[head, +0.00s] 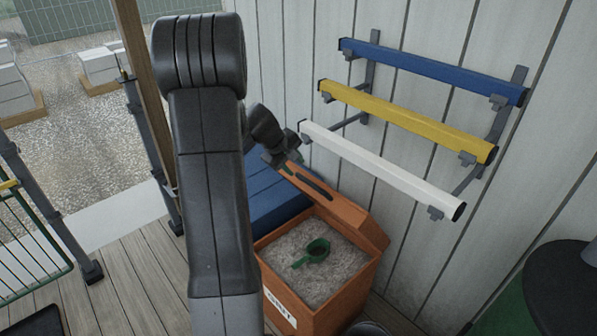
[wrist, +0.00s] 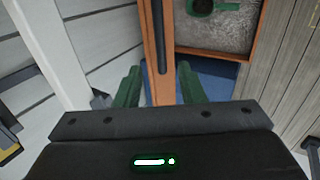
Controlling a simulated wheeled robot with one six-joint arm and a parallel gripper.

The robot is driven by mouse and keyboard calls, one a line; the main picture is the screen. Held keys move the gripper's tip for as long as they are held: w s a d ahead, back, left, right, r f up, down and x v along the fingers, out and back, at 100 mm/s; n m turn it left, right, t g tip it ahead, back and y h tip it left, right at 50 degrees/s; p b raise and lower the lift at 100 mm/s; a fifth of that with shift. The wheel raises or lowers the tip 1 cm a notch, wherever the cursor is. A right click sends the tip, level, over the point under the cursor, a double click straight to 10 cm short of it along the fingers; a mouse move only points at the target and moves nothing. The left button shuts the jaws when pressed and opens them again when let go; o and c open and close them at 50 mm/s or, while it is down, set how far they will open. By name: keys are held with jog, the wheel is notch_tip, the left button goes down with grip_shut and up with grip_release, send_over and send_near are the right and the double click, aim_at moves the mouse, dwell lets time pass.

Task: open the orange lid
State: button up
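The orange lid (head: 345,208) stands raised on the wall side of an orange box (head: 335,300), and the box's inside is exposed. A dark handle strip (head: 316,187) runs along the lid. In the wrist view the lid (wrist: 149,50) shows nearly edge-on, with the dark handle (wrist: 160,40) on it. My gripper (wrist: 157,84) has its green fingers apart, on either side of the lid's near end, with gaps visible; I cannot tell whether either touches. In the head view my gripper (head: 283,156) is at the lid's far end, partly hidden by my arm.
Grey grit (head: 290,252) and a green scoop (head: 315,252) are in the box. A blue box (head: 275,200) stands behind it. Blue, yellow (head: 400,118) and white bars are on a wall rack above. A dark-topped green bin (head: 510,315) stands at right.

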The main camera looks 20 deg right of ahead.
jog(key=shift+s+a+r, duration=0.1)
jog(key=shift+a+r, duration=0.1)
jog(key=shift+r, duration=0.15)
jog(key=shift+c, duration=0.3)
jog(key=shift+f, duration=0.2)
jog(key=c, duration=0.4)
jog(key=f+n+b, duration=0.1)
jog(key=s+f+n+h+b, duration=0.1)
jog(key=f+b, duration=0.1)
jog(key=a+f+g+b, duration=0.1)
jog(key=f+b, duration=0.1)
jog(key=shift+s+f+n, duration=0.1)
jog(key=shift+s+n, duration=0.05)
jog(key=shift+n, duration=0.25)
grip_shut()
jog(key=a+f+n+t+h+b, duration=0.4)
jog(key=a+f+n+h+b, duration=0.45)
jog(key=f+n+b, duration=0.8)
jog(key=w+d+r+m+b, duration=0.1)
jog(key=w+d+r+b, duration=0.2)
jog(key=d, duration=0.9)
jog(key=shift+w+r, duration=1)
jog(key=shift+w, duration=0.05)
